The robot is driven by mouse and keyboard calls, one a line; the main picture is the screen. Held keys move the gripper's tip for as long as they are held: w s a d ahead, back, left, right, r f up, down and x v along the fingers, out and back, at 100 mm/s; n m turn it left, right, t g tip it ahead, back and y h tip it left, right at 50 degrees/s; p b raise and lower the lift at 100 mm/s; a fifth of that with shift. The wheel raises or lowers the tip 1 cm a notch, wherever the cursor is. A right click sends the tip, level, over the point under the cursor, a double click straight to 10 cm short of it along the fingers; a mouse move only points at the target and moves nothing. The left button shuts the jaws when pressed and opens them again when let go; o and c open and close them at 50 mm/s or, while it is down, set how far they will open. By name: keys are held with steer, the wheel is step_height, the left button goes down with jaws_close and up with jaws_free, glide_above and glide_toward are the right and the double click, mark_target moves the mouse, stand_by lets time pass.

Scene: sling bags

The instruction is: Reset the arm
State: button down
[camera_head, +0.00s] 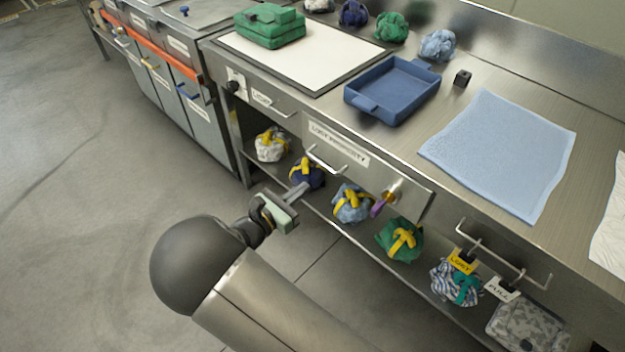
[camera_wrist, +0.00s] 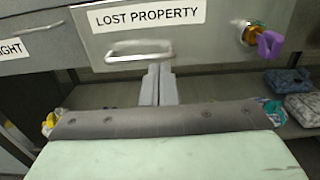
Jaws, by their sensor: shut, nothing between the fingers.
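My gripper (camera_head: 299,190) is shut and empty, held in front of the steel counter at about the height of the lower shelf. In the wrist view its two fingers (camera_wrist: 159,80) lie side by side, pointing toward the handle (camera_wrist: 139,52) of the drawer labelled "LOST PROPERTY" (camera_wrist: 150,15). In the head view the drawer front (camera_head: 338,143) looks shut. I cannot tell how far the fingertips are from the handle. My arm reaches in from the bottom of the head view.
Bags with yellow straps, such as a blue one (camera_head: 352,203) and a green one (camera_head: 400,240), sit on the lower shelf. Open floor (camera_head: 90,200) lies left.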

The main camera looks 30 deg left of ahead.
steer(key=d+r+m+g+h+p, duration=0.1)
steer(key=d+r+m+g, duration=0.35)
steer(key=d, duration=0.55)
steer(key=w+d+r+m+g+h+p, duration=0.1)
steer(key=d+r+m+g+h+p, duration=0.15)
steer(key=d+m+g, duration=0.5)
steer(key=d+r+m+g+h, duration=0.15)
steer(key=d+r+m, duration=0.25)
steer(key=d, duration=0.8)
steer(key=s+d+r+m+g+y+p, duration=0.1)
steer(key=s+d+r+m+y+p, duration=0.1)
steer(key=s+d+r+m+y, duration=0.3)
steer(key=s+d+r+m+g+y+p, duration=0.2)
steer(key=s+d+r+m+y, duration=0.3)
steer(key=s+m, duration=0.5)
steer(key=shift+d+m, duration=0.55)
steer(key=shift+m, duration=0.05)
